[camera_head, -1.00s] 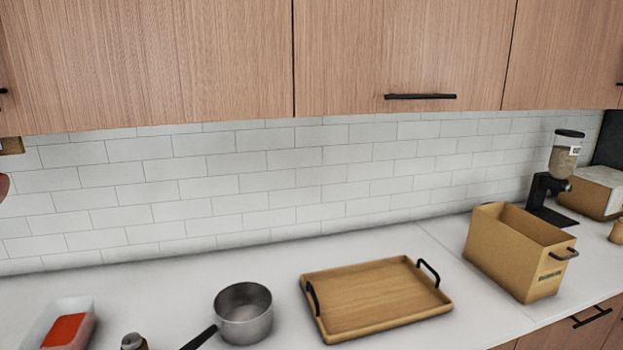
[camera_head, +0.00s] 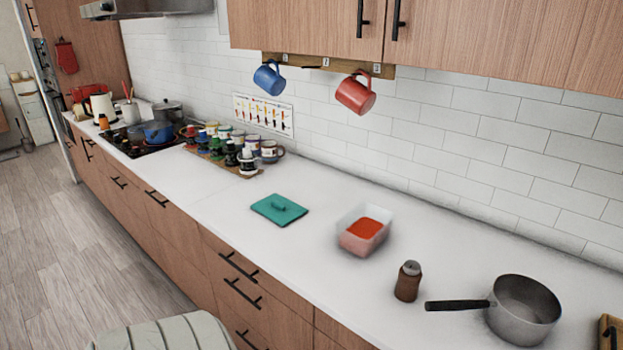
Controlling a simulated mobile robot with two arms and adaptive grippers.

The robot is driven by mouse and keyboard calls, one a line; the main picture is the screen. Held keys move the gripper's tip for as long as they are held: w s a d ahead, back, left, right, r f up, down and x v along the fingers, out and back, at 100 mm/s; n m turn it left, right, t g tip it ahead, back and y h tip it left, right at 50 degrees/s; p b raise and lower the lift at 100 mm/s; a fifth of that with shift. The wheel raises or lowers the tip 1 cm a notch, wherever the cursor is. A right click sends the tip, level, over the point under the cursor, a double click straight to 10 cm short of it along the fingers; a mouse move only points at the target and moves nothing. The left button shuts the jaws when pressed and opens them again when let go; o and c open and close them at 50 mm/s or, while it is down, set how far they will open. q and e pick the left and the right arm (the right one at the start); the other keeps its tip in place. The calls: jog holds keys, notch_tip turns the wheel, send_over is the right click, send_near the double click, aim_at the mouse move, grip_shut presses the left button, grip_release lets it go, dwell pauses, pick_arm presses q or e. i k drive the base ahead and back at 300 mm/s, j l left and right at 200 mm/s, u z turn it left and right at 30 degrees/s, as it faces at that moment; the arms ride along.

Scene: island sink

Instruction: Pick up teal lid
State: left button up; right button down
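The teal lid (camera_head: 274,213) lies flat on the white counter, left of the middle of the view. Neither of my grippers shows in the head view.
A brown jar (camera_head: 408,281) and a grey saucepan (camera_head: 522,311) stand to the right on the counter. Several mugs and bottles (camera_head: 232,150) stand farther left. Two mugs hang above, a blue one (camera_head: 269,78) and a red one (camera_head: 355,93). Counter around the lid is clear.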

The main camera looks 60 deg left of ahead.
aim_at(280, 210)
jog(key=u, duration=2)
